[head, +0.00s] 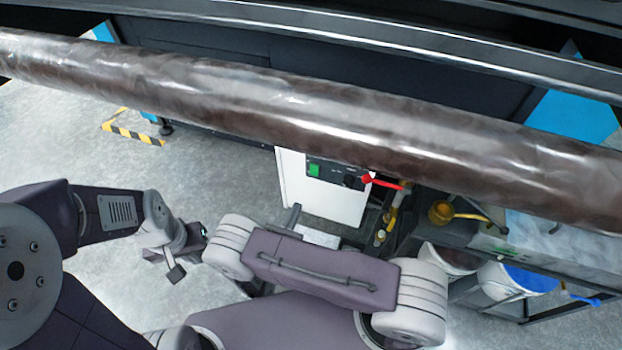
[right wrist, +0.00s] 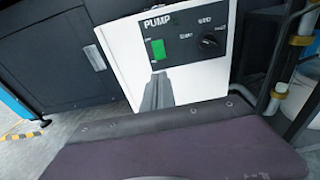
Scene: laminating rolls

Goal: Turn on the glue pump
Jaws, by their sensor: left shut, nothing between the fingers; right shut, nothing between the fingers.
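The glue pump is a white box (head: 324,203) under the long roll. In the right wrist view its dark panel (right wrist: 182,30) is marked PUMP and carries a green switch (right wrist: 158,49) at left and a black round knob (right wrist: 209,42) at right. In the head view the green switch (head: 314,170) also shows. My right gripper (right wrist: 157,88) is shut and empty, its fingertips just below the green switch in the picture; I cannot tell if they touch the box. It also shows in the head view (head: 295,211). My left gripper (head: 174,268) is shut and empty, low over the floor at left.
A long dark, shiny roll (head: 300,105) crosses above the pump. A red lever (head: 384,183) and yellow pipework stand right of the panel. Buckets (head: 515,281) sit on a rack at lower right. The grey floor (head: 205,165) at left is open.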

